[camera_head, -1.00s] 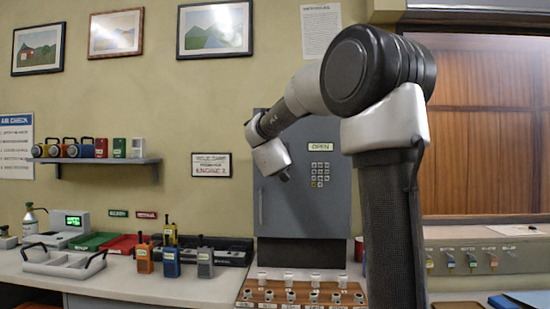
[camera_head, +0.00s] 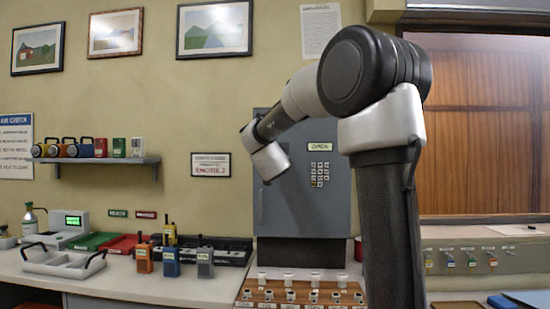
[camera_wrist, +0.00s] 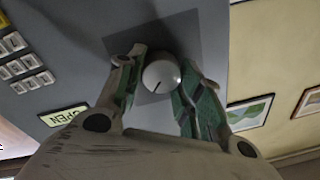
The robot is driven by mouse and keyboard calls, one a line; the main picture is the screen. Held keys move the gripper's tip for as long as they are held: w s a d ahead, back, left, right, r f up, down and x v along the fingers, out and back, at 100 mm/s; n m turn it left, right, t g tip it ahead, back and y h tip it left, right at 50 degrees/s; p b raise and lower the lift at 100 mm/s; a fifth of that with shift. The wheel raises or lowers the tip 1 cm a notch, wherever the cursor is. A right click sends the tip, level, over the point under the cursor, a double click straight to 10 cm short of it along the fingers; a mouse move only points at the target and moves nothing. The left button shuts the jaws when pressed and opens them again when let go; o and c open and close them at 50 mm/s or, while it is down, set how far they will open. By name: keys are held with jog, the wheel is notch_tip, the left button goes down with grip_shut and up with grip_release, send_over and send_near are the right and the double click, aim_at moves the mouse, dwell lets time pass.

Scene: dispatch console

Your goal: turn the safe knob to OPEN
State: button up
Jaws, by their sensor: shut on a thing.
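The safe (camera_head: 305,215) is a grey wall cabinet behind my arm in the head view. Its OPEN label (camera_head: 319,147) sits above a keypad (camera_head: 319,174). In the wrist view, the knob (camera_wrist: 163,72) is round and pale, with a thin dark pointer line toward the picture's lower left. The OPEN label (camera_wrist: 63,114) also lies to the lower left there. My gripper (camera_wrist: 160,66) has green-padded fingers on both sides of the knob and is shut on it. In the head view my wrist hides the knob, and my fingers cannot be made out.
A console with rows of white-topped pegs (camera_head: 290,292) stands below the safe. Radios (camera_head: 171,262) and a grey tray (camera_head: 62,263) are on the counter at left. A shelf with lamps (camera_head: 100,160) is on the wall.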

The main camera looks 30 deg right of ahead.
jog(key=shift+f+m+h, duration=0.1)
jog(key=shift+m+h, duration=0.05)
jog(key=shift+m, duration=2.25)
jog(key=shift+f+m+h, duration=0.1)
jog(key=shift+m+h, duration=0.05)
jog(key=shift+m, duration=2.25)
jog(key=o, duration=1)
jog(key=shift+o, duration=0.2)
jog(key=v, duration=1.2)
jog(key=shift+a, duration=0.1)
